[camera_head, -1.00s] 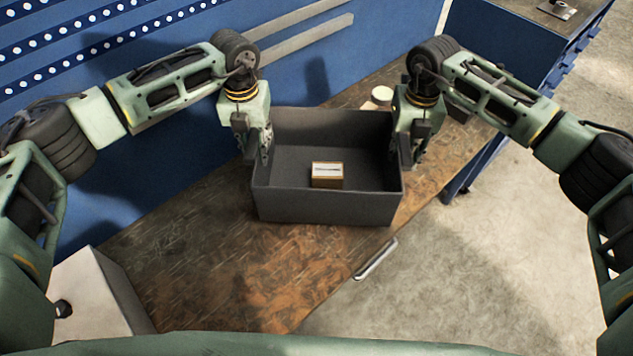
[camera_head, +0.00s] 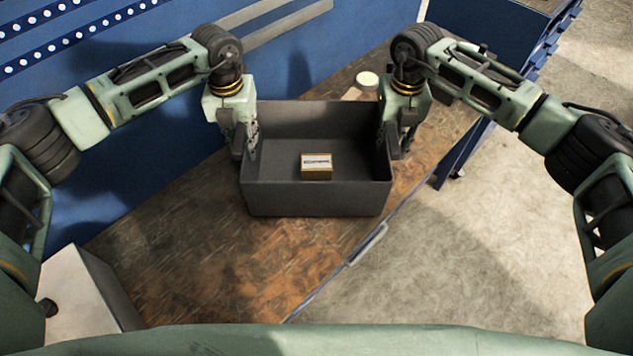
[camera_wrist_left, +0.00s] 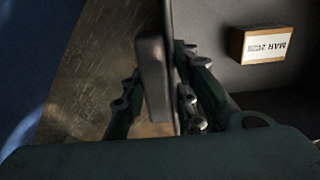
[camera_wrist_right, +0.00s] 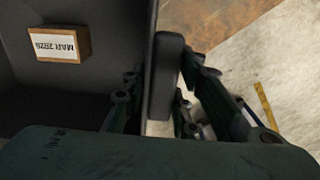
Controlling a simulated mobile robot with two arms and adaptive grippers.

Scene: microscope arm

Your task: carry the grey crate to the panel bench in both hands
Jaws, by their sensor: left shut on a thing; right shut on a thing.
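The grey crate (camera_head: 315,198) is open-topped and roughly level, over the wooden bench top (camera_head: 200,245) in the head view. A small brown box (camera_head: 316,167) with a white label lies inside it on the floor. My left gripper (camera_head: 246,150) is shut on the crate's left wall, which also shows in the left wrist view (camera_wrist_left: 170,60). My right gripper (camera_head: 388,148) is shut on the right wall, seen in the right wrist view (camera_wrist_right: 152,60). The label on the box reads "MAR 2026" in the right wrist view (camera_wrist_right: 58,44). I cannot tell whether the crate touches the bench.
A blue pegboard panel (camera_head: 110,60) stands behind the bench at left. A round pale-lidded item (camera_head: 367,80) sits behind the crate. A white box (camera_head: 85,290) stands at lower left. A blue cabinet (camera_head: 500,25) is at the back right. Bare floor (camera_head: 500,230) lies at right.

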